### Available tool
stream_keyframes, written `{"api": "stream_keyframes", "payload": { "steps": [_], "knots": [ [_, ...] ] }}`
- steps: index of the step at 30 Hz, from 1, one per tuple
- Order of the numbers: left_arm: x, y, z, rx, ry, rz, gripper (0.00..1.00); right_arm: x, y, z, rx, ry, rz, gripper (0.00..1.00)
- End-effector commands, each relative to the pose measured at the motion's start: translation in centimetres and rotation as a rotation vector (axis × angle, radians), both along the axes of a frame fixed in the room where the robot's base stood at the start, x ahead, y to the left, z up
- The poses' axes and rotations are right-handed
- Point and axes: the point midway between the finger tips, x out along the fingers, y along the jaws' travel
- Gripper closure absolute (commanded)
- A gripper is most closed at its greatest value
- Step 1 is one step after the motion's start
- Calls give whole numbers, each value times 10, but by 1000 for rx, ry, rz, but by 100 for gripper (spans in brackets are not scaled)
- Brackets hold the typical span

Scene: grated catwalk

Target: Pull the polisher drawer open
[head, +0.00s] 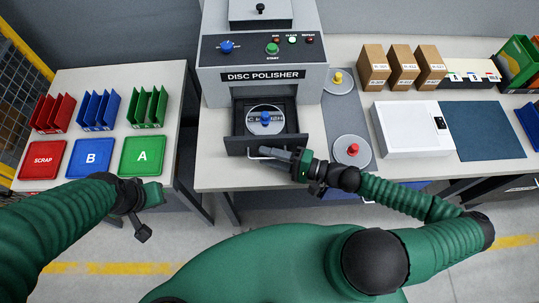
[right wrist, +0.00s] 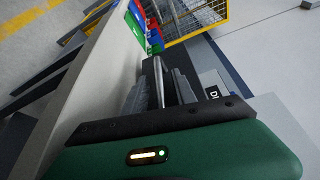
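The polisher drawer (head: 239,144) is a dark tray pulled out from the front of the grey disc polisher (head: 263,88). A silver disc (head: 252,127) with a blue knob (head: 265,118) lies in it. My right gripper (head: 272,153) lies along the drawer's front bar handle (head: 252,153), with its fingers around the bar and covering part of it. In the right wrist view the shiny handle (right wrist: 158,82) runs between the close-set fingers, which look shut on it. My left gripper (head: 148,212) hangs in front of the left table, away from the drawer; its finger opening is unclear.
Red, blue and green trays (head: 142,157) and racks stand on the left table. Right of the polisher are discs with yellow and red knobs (head: 352,149), brown boxes (head: 403,67), a white device (head: 405,128) and a blue mat (head: 484,131). Floor lies open before the bench.

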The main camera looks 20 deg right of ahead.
Motion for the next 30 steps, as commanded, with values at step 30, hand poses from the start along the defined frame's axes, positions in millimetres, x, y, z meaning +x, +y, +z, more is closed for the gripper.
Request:
{"api": "stream_keyframes", "payload": {
  "steps": [30],
  "knots": [
    [0,0,-22,0,0,0,100,-101,-131,12,-2,3,0,67]
  ]
}}
